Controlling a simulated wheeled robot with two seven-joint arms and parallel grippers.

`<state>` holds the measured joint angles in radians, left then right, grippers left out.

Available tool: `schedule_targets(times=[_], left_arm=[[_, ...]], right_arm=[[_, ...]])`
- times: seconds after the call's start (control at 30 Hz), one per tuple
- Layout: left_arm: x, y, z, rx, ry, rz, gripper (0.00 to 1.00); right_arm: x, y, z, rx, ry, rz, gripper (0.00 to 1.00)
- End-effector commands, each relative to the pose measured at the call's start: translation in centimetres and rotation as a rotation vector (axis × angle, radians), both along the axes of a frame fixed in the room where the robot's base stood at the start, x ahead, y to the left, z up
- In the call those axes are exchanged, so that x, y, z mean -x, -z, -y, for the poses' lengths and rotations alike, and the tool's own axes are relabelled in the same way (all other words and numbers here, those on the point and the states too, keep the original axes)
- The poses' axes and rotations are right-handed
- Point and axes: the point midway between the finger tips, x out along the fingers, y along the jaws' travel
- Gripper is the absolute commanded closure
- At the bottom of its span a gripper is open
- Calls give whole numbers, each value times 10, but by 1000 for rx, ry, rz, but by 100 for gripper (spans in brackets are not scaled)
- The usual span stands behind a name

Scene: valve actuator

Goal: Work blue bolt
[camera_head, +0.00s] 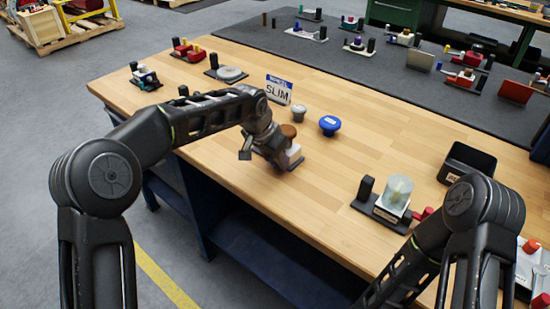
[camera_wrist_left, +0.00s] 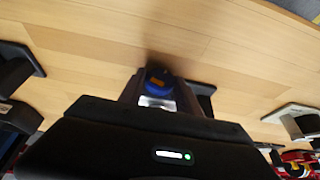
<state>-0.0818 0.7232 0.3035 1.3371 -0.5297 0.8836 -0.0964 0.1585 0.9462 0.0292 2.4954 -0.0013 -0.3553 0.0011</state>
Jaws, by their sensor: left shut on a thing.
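My left gripper (camera_head: 277,153) is low over the wooden table, beside a brown knob on a pale block (camera_head: 293,153). In the left wrist view a small blue piece, the blue bolt (camera_wrist_left: 155,74), sits between the fingers, with an orange patch and a white label beside it. The gripper is shut on it. In the head view the gripper and arm hide the bolt. My right arm comes in at the lower right; its gripper is out of view.
A blue round knob (camera_head: 330,125), a grey knob (camera_head: 298,113) and a "SLIM" plate (camera_head: 278,90) stand behind the gripper. A clear-capped device (camera_head: 393,198) and a black bin (camera_head: 467,162) stand to the right. The table's front edge is close; the middle right is clear.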

Motion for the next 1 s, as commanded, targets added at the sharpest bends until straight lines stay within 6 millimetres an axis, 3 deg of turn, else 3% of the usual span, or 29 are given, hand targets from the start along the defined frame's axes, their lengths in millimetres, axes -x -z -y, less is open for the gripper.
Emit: schedule_targets(times=[0.37, 0.77, 0.8, 1.0], left_arm=[[-4, -3, -6, 217, -7, -157, 100], [-4, 1, -6, 306, 0, -214, 100], [-4, 1, -6, 305, -1, -214, 59], [-4, 1, -6, 304, 0, -215, 42]], right_arm=[[2, -37, 0, 2, 0, -5, 64], [3, -37, 1, 5, 2, -8, 64], [3, -37, 1, 5, 2, -8, 64], [3, -37, 1, 5, 1, -9, 64]])
